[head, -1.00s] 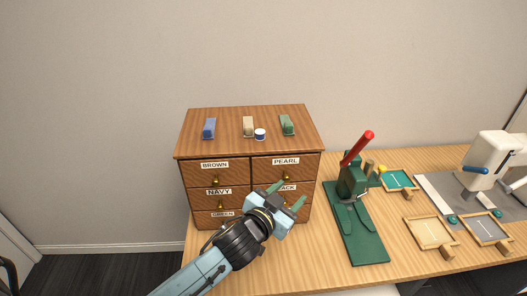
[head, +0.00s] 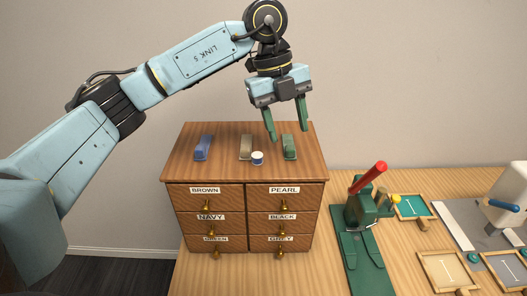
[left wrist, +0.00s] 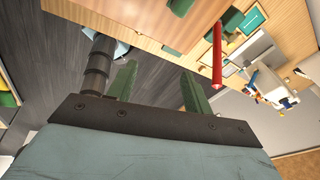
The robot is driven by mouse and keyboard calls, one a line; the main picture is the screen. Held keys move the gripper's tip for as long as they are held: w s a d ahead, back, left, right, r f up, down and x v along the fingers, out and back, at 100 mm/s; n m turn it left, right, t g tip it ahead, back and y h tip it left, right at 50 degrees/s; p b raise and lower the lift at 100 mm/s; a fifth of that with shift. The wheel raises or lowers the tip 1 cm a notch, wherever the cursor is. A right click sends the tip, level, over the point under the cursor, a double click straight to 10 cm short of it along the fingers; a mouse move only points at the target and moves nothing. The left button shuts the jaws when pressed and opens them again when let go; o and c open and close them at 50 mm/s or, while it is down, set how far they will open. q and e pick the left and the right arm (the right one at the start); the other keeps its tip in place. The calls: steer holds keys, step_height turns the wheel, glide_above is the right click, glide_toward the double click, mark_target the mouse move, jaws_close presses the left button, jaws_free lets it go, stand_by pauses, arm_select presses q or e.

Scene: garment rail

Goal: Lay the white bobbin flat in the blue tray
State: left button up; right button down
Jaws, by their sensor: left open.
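The white bobbin (head: 257,158), a small round piece with a blue band, stands on the wooden drawer cabinet's top (head: 225,171), near the front middle. The blue tray (head: 204,147) lies on the same top at the left. My left gripper (head: 288,133) is open and empty, pointing down over the right part of the cabinet top, up and to the right of the bobbin in the head view. Its two green fingers also show in the left wrist view (left wrist: 157,75), where I cannot make out the bobbin or blue tray. My right gripper is not in view.
A beige tray (head: 246,146) lies just behind the bobbin, and a green tray (head: 289,147) lies at the right. A green press (head: 358,232) with a raised red lever (head: 368,178) stands on the table right of the cabinet. Small framed trays (head: 447,273) lie farther right.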

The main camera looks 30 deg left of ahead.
arm_select(q)
steer(key=a+r+n+y, duration=0.2)
steer(key=a+r+y, duration=0.1)
steer(key=a, duration=0.4)
glide_above(257, 155)
steer(key=shift+n, duration=0.3)
step_height(257, 155, down, 6)
steer(key=shift+w+a+f, duration=0.1)
steer(key=shift+a+f, duration=0.05)
steer(key=shift+f, duration=0.1)
steer(key=shift+f+p, duration=0.35)
steer(key=shift+f, duration=2.75)
steer(key=shift+c, duration=0.3)
jaws_close()
